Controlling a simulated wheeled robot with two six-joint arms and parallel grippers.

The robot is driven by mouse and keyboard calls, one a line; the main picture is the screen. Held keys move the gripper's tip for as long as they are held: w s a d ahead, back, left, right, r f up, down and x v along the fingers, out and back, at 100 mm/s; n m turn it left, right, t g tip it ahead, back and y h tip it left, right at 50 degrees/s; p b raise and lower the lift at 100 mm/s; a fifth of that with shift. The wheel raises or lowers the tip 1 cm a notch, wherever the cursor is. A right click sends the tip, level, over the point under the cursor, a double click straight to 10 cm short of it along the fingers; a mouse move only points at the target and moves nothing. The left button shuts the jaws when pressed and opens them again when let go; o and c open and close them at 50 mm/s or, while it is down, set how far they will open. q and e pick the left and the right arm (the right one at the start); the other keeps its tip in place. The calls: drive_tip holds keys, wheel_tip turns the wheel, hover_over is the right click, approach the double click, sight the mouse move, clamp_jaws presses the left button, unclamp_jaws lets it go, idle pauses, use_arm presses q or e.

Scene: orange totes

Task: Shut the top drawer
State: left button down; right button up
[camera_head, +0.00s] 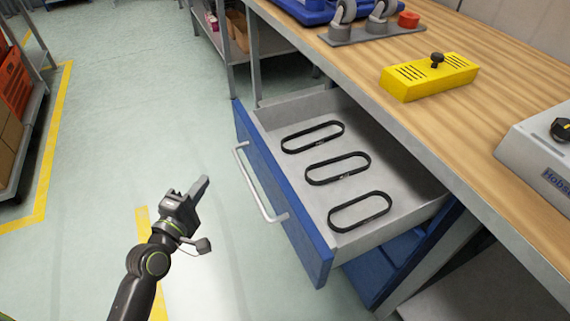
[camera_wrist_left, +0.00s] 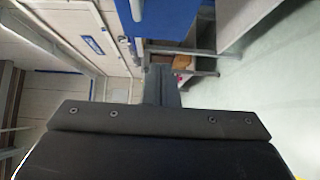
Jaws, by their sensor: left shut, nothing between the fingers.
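The top drawer (camera_head: 272,198) is pulled out from under the workbench. It has a blue front and a pale handle bar (camera_head: 258,184), and its grey inside holds three black belts (camera_head: 338,168). My left gripper (camera_head: 204,186) is shut and empty. In the head view it is to the left of the drawer front, apart from the handle. In the left wrist view the closed fingers (camera_wrist_left: 161,86) point ahead, with a blue panel (camera_wrist_left: 165,18) beyond them. My right gripper is not in view.
The wooden bench top (camera_head: 500,110) carries a yellow box (camera_head: 428,76) with a black knob, a grey device (camera_head: 545,150) and casters (camera_head: 360,22). A shelf rack (camera_head: 12,130) stands at the far left. The floor left of the drawer is clear, with yellow lines.

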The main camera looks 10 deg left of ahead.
sight(236, 152)
use_arm(q)
drive_tip(key=w+d, duration=0.1)
drive_tip(key=w, duration=0.2)
drive_tip(key=w+d, duration=0.2)
drive_tip(key=w, duration=0.2)
drive_tip(key=w+d, duration=0.1)
drive_tip(key=w, duration=0.3)
drive_tip(key=shift+w+d, duration=0.45)
drive_tip(key=shift+d, duration=0.15)
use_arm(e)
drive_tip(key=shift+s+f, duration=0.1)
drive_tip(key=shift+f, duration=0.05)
